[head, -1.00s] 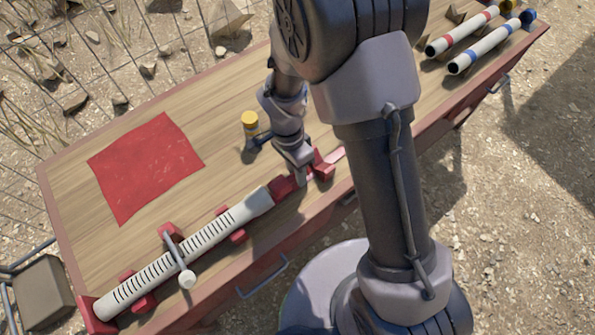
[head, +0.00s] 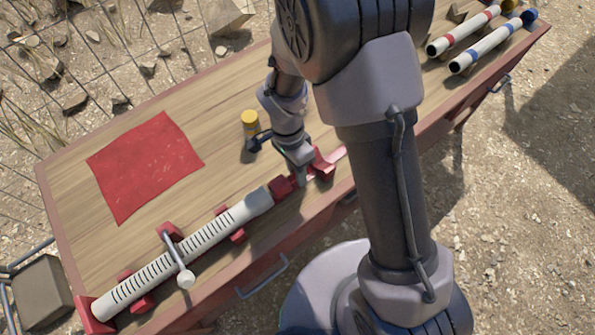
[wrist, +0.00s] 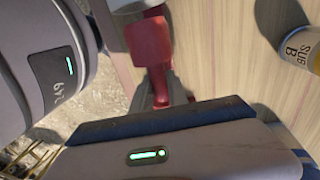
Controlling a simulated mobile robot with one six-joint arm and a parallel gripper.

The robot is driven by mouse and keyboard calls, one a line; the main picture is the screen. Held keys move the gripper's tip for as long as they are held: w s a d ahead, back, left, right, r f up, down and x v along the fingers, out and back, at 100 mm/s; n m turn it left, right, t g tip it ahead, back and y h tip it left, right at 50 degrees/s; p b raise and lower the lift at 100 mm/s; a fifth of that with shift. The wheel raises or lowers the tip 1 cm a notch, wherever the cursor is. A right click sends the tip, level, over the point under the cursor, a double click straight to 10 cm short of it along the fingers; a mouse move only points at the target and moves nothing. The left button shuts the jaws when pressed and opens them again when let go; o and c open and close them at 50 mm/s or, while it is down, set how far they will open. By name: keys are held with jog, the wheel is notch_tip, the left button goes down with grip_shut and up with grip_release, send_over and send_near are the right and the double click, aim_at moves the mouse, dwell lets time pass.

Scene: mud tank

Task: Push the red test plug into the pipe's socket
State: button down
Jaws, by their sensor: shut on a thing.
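The white slotted pipe (head: 190,254) lies in red cradles along the table's front edge. A clamp bar (head: 176,254) crosses it. Its wider socket (head: 259,201) faces my gripper. The red test plug (head: 283,188) lies in line with the socket, right at its mouth; the wrist view shows its red body (wrist: 149,42) meeting the pale rim (wrist: 127,12). I cannot tell how far it is inside. My gripper (head: 302,180) is shut on the plug's rear part, pointing down; the fingers partly hide the grip.
A red cloth (head: 145,165) lies on the table. A yellow-capped bottle (head: 251,124) stands behind my gripper; its label shows in the wrist view (wrist: 300,50). A red holder (head: 322,166) is just right of my gripper. Two capped pipes (head: 465,30) lie far right.

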aim_at(279, 180)
jog(key=shift+a, duration=0.1)
jog(key=shift+s+a+b, duration=0.3)
jog(key=shift+s+a, duration=0.45)
jog(key=shift+a, duration=0.3)
jog(key=shift+s+a+b, duration=0.3)
jog(key=shift+s+a, duration=0.45)
jog(key=shift+a, duration=0.3)
jog(key=c, duration=1.2)
grip_release()
notch_tip(279, 180, up, 17)
jog(key=w+a+p, duration=0.2)
jog(key=w+p, duration=0.1)
jog(key=p, duration=0.4)
jog(key=s+d+r+n+t+y+b, duration=0.3)
jog(key=s+d+r+n+t+b, duration=0.2)
jog(key=s+d+r, duration=0.6)
jog(key=d+r+n+t, duration=0.1)
jog(key=d+t, duration=0.1)
jog(key=shift+d+r+n+t, duration=0.2)
jog(key=shift+d+n+t, duration=0.1)
jog(key=shift+d+n, duration=0.1)
